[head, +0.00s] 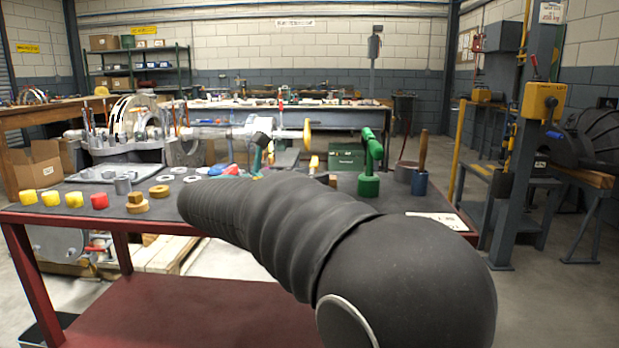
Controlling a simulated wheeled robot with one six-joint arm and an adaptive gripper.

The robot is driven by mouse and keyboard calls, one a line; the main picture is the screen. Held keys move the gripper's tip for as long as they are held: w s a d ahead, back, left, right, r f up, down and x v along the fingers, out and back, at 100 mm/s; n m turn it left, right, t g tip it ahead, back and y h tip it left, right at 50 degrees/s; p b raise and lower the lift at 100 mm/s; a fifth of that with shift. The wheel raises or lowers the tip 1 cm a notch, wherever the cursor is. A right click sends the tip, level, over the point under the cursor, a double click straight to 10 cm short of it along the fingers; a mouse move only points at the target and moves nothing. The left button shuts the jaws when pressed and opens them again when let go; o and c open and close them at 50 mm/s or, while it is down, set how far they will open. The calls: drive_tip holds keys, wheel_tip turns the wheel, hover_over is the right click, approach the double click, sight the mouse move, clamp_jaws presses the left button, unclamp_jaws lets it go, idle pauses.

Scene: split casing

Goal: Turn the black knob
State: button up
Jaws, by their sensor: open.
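A grey split casing (125,152) stands at the back left of the red-framed bench, with a shaft and light rings in it. A small dark rounded piece (262,139) sits at the right of the grey cylinder (228,130) on the shaft line. A yellow disc (307,136) stands upright further right. My black ribbed arm crosses the front of the view and covers part of the bench. My gripper does not show.
Yellow and red blocks (98,199) and brass rings (159,191) lie on the bench's left. A green stand (369,184) and a blue cup (419,182) with a wooden handle stand at the right. A yellow-boxed post (527,150) rises beyond the bench.

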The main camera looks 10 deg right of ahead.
drive_tip(key=shift+c, duration=0.3)
clamp_jaws()
drive_tip(key=shift+n+t, duration=0.3)
drive_tip(key=n+t+y+b, duration=0.1)
drive_tip(key=n+t+y, duration=0.2)
drive_tip(key=t+y, duration=0.1)
drive_tip(key=shift+d+n+t, duration=0.1)
drive_tip(key=shift+n+t, duration=0.3)
drive_tip(key=shift+t, duration=0.1)
drive_tip(key=n+t+y+b, duration=0.1)
drive_tip(key=n+y, duration=0.1)
drive_tip(key=shift+f+t+y, duration=0.15)
drive_tip(key=shift+t+y, duration=0.15)
drive_tip(key=shift+t, duration=0.1)
drive_tip(key=shift+n+t+y+b, duration=0.6)
drive_tip(key=shift+n+y, duration=0.1)
drive_tip(key=shift+y, duration=0.3)
